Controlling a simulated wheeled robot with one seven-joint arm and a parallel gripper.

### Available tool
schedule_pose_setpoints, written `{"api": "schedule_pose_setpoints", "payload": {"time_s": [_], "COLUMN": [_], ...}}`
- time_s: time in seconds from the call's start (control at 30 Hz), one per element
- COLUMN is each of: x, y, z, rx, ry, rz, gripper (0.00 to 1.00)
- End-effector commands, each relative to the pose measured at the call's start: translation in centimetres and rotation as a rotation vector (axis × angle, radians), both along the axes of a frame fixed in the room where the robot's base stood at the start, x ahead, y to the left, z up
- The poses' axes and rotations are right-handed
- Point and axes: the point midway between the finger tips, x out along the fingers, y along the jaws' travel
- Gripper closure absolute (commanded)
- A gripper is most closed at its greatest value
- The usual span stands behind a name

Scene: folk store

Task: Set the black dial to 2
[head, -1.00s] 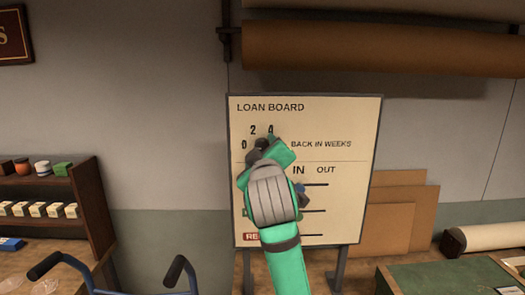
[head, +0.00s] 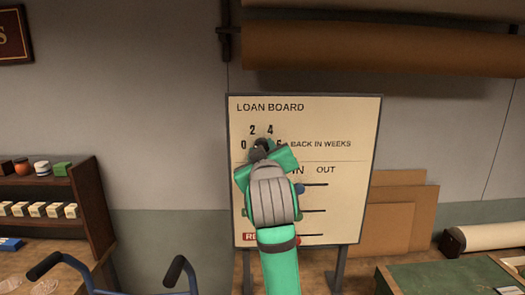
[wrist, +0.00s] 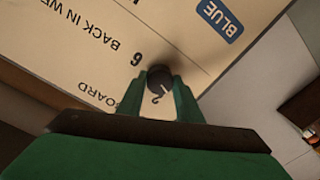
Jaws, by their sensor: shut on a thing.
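The loan board (head: 340,112) stands upright in front of me, with the numerals 0, 2, 4 and 6 around the black dial (head: 262,146). In the wrist view the dial (wrist: 159,75) sits between the two green fingers of my gripper (wrist: 160,92), which are shut on its sides. A small white mark shows at the dial's lower edge there, close to a numeral that looks like 2. I cannot tell exactly where the pointer is set. In the head view my gripper (head: 264,152) covers much of the dial.
Lower on the board are IN/OUT sliders, with a blue knob (head: 300,188) just right of my gripper and a red label (head: 250,237). Shelves (head: 88,200) stand left, cardboard sheets (head: 400,215) right. A large brown roll (head: 380,48) hangs above.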

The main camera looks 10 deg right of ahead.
Motion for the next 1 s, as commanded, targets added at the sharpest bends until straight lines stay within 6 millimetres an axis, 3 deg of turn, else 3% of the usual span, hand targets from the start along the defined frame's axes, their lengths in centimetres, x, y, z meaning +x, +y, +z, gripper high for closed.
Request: {"api": "schedule_pose_setpoints", "payload": {"time_s": [0.6,1.0], "x": [0.07,0.05], "y": [0.05,-0.02], "z": [-0.11,-0.08], "rx": [0.539,0.713], "ry": [-0.107,-0.144], "rz": [0.001,-0.002], "gripper": [0.90,0.90]}}
